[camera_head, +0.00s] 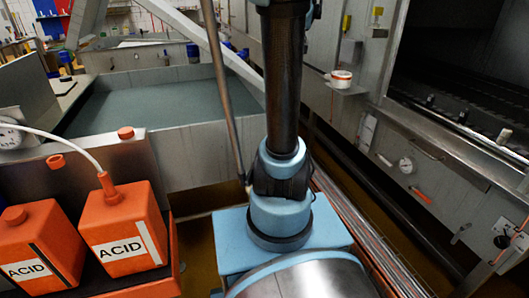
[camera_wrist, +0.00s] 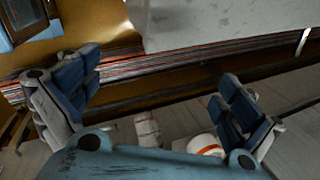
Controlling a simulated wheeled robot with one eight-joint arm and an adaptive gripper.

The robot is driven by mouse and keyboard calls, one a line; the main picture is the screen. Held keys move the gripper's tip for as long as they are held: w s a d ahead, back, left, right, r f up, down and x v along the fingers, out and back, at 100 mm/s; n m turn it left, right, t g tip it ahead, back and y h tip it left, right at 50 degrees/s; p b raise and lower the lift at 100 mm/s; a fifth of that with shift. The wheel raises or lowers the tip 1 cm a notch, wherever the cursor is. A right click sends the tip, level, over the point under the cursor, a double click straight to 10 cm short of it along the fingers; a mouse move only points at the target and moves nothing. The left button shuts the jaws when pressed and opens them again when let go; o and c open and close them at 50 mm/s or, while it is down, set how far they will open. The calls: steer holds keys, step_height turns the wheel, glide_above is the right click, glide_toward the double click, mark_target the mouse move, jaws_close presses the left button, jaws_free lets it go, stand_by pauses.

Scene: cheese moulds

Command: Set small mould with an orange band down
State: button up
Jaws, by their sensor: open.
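A small white mould with an orange band (camera_head: 341,78) stands on a small shelf on the metal wall in the head view. A white round thing with an orange band, which looks like this mould, shows at the bottom of the wrist view (camera_wrist: 203,144), partly hidden behind my gripper's body. My gripper (camera_wrist: 160,92) is open, its two blue-and-grey fingers wide apart with nothing between their tips. The mould appears near the right finger; I cannot tell whether they touch. The gripper itself is outside the head view.
The small shelf (camera_head: 349,90) juts from the panelled wall. Two orange acid cans (camera_head: 122,222) stand at the left. A wide metal vat (camera_head: 155,103) lies behind them. A dark opening with a metal ledge is at the right. A pale block (camera_wrist: 220,20) is at the top of the wrist view.

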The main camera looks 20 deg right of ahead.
steer(key=s+a+f+n, duration=0.8)
steer(key=s+n, duration=0.2)
steer(key=s, duration=0.2)
steer(key=s+a+f+n+g, duration=0.1)
steer(key=s+a+f+n, duration=0.7)
steer(key=s+n, duration=0.3)
steer(key=shift+s+a+f, duration=0.15)
steer(key=shift+s+f, duration=0.65)
steer(key=shift+s, duration=0.05)
steer(key=shift+w, duration=0.1)
